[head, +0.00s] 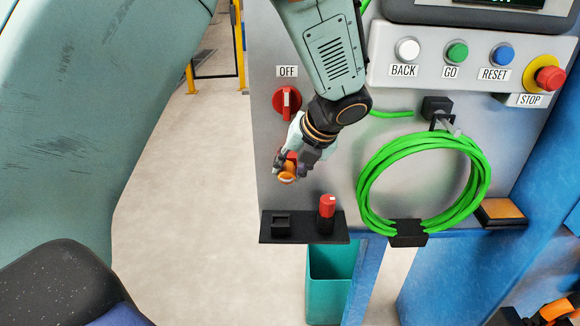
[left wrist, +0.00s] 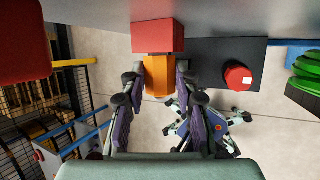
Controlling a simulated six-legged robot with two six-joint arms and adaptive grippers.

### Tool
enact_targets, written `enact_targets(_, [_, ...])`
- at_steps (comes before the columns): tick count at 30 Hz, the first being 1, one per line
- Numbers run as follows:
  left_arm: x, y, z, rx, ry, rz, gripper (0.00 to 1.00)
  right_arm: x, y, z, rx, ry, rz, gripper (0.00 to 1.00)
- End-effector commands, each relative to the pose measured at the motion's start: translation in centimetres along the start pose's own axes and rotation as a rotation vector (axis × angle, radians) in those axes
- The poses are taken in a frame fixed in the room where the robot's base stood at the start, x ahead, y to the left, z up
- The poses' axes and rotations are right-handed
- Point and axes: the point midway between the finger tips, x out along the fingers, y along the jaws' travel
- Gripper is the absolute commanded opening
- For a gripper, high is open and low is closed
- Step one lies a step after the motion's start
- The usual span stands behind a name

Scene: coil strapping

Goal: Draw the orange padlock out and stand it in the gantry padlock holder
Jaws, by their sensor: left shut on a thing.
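The orange padlock (head: 286,178) is between the fingers of my left gripper (head: 288,168), which is shut on it in front of the grey panel. In the left wrist view the orange body (left wrist: 158,76) sits between the fingertips, with a red block (left wrist: 158,36) directly beyond it. I cannot tell whether the two are joined. The black holder plate (head: 305,236) is below and right of the gripper in the head view. It has a small black square socket (head: 281,223) at its left. The padlock is apart from this plate. My right gripper is not recognizable in either view.
A red-capped tool (head: 326,206) stands on the plate's right end. A red rotary switch (head: 287,103) under an OFF label is above the gripper. A green cable coil (head: 370,190) hangs to the right. A teal bin (head: 330,285) is below. Open floor lies left.

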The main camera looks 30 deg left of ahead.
Motion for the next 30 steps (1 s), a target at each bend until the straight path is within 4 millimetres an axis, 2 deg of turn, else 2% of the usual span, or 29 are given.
enact_targets(16, [-0.02,0.02,-0.05,0.0,0.001,0.001,0.0,-0.05,0.0,0.01,0.0,0.0,0.0,0.57])
enact_targets(30, [-0.31,0.05,-0.73,0.001,0.002,0.002,0.0,-0.86,-0.01,0.0,0.0,0.0,0.0,0.57])
